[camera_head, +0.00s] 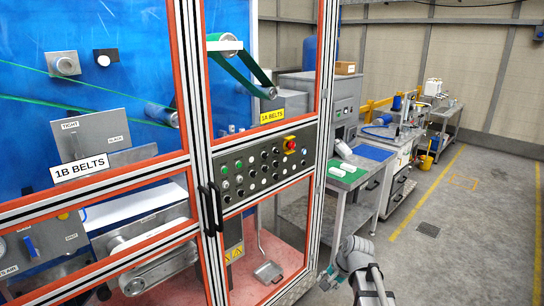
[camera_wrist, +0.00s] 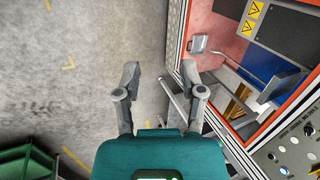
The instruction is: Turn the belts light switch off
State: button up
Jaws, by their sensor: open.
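The control panel (camera_head: 262,165) is a dark plate with rows of small round knobs, buttons and lamps, set in the orange-edged frame of the belts machine. Which knob is the belts light switch cannot be told, because the labels are too small to read. A corner of the panel (camera_wrist: 292,152) also shows at the lower right of the wrist view. My gripper (camera_wrist: 160,75) is open and empty, its two fingers apart over grey floor beside the machine's frame. It touches no switch. In the head view my arm's end is low, right of the panel and below it.
A workbench (camera_head: 350,185) stands behind; floor at right is clear.

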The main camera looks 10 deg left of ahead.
jog(key=w+a+r+m+t+y+p, duration=0.1)
jog(key=w+a+r+m+y, duration=0.1)
jog(key=w+a+r+m, duration=0.3)
jog(key=w+a+r+m+t+y, duration=0.1)
jog(key=w+a+m+y, duration=0.1)
jog(key=w, duration=0.5)
jog(key=m+t+y+p, duration=0.4)
jog(key=m+t+y, duration=0.25)
jog(key=m, duration=1.45)
send_near(267, 156)
jog(key=shift+t+h, duration=0.25)
jog(key=v, duration=0.5)
jog(key=shift+s+a, duration=0.1)
jog(key=shift+a, duration=0.1)
jog(key=x, duration=1.3)
jog(key=shift+w+a, duration=0.2)
jog(key=shift+w, duration=0.05)
grip_shut()
jog(key=shift+d, duration=0.2)
jog(key=shift+a+r, duration=0.1)
